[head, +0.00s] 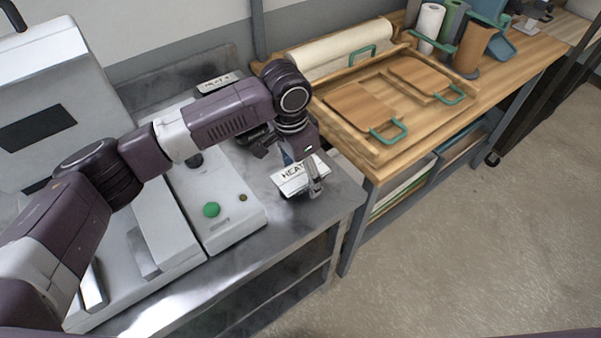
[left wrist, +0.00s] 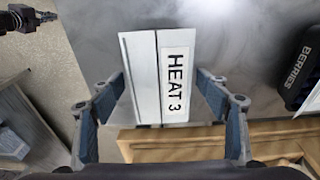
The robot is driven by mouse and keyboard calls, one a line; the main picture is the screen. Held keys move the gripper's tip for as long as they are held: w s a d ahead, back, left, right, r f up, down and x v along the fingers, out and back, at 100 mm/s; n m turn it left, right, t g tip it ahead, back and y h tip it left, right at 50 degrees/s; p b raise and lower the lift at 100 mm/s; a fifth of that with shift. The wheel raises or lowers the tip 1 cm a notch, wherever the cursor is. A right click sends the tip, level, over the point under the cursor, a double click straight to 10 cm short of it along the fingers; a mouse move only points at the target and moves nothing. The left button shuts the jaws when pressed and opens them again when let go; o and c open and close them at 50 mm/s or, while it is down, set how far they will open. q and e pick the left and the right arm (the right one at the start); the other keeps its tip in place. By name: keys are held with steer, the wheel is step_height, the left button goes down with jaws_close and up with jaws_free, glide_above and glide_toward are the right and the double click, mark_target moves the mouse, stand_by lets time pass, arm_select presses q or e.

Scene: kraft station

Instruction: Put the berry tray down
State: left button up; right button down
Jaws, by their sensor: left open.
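The berry tray is a dark tray labelled BERRIES (left wrist: 300,65), cut off by the right edge of the left wrist view. In the head view a dark shape beside my left wrist may be it, mostly hidden by my arm. My left gripper (head: 300,168) is open over the front corner of the steel table. Its spread fingers also show in the left wrist view (left wrist: 162,85), one on each side of a white HEAT 3 box (left wrist: 146,75), with gaps. That box (head: 297,178) shows partly behind the gripper in the head view. The berry tray is outside the fingers.
A HEAT 4 box (head: 217,83) stands farther back. A grey machine with a green button (head: 211,210) is left of the gripper. The wooden bench (head: 375,170) with framed boards adjoins on the right. A dark mechanical part in the left wrist view's top-left corner is unclear.

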mark_target(295, 177)
arm_select(q)
step_height(295, 177, up, 12)
steer(key=a+b, duration=0.1)
steer(key=shift+s, duration=0.45)
steer(key=shift+a, duration=0.1)
